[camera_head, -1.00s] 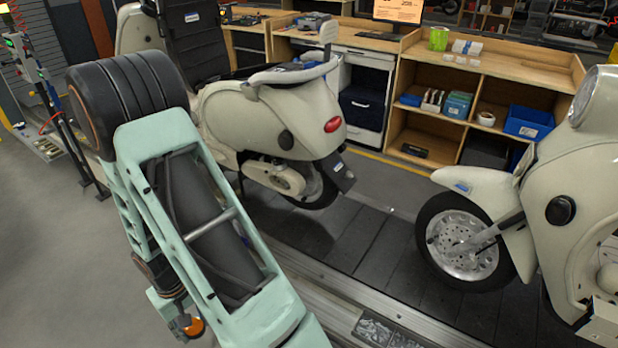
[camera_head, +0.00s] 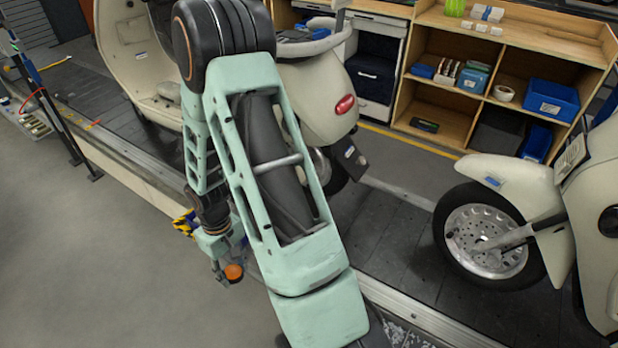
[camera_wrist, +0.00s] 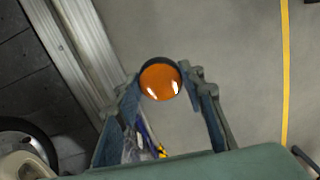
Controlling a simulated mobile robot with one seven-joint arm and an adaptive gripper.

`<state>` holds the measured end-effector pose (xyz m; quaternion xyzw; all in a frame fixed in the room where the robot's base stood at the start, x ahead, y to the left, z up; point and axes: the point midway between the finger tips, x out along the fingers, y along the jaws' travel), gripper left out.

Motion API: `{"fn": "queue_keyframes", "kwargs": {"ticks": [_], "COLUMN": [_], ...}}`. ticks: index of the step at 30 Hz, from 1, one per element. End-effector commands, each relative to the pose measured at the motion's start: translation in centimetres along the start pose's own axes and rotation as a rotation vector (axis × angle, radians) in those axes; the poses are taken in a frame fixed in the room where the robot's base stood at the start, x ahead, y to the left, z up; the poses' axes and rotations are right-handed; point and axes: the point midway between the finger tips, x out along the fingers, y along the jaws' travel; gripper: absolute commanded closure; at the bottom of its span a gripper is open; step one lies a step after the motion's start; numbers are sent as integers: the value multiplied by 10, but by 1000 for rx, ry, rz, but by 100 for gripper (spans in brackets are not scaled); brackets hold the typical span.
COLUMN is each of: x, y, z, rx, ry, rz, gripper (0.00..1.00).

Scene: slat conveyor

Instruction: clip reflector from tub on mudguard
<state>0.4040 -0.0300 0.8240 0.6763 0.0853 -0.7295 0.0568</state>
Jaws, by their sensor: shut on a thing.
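My gripper (camera_head: 226,270) is shut on a round orange reflector with a dark rim (camera_head: 234,272). It holds the reflector in the air over the grey floor, left of my forearm. In the wrist view the reflector (camera_wrist: 160,80) sits between the fingertips, its orange face showing. The cream front mudguard (camera_head: 520,182) of the right scooter bears a small blue patch and is well apart from the gripper. Another scooter's tail, with a red lamp (camera_head: 345,104), is partly behind my arm. I cannot make out a reflector tub.
The dark slat conveyor (camera_head: 395,235) has a metal rail along its near edge. A tray of small pale parts (camera_head: 398,336) is partly cut off at the bottom. Wooden shelves (camera_head: 445,120) with blue bins stand behind. The floor at lower left (camera_head: 100,270) is clear.

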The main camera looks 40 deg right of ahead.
Motion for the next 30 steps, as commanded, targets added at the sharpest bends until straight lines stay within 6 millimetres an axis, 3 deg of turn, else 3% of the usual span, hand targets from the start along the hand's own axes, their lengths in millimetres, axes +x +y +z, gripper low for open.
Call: {"fn": "queue_keyframes", "kwargs": {"ticks": [1, 3, 8, 14, 21, 30], "x": [16, 29, 50, 71, 68, 45], "y": [14, 32, 78, 151, 244, 322], "z": [2, 7, 18, 25, 23, 4], "rx": [-51, -161, -428, -816, -1246, -1491], "ry": [-24, -76, -229, -521, -957, -1294], "rz": [-14, -30, -52, -16, 181, 495], "gripper": [80, 80, 80, 80, 80, 80]}}
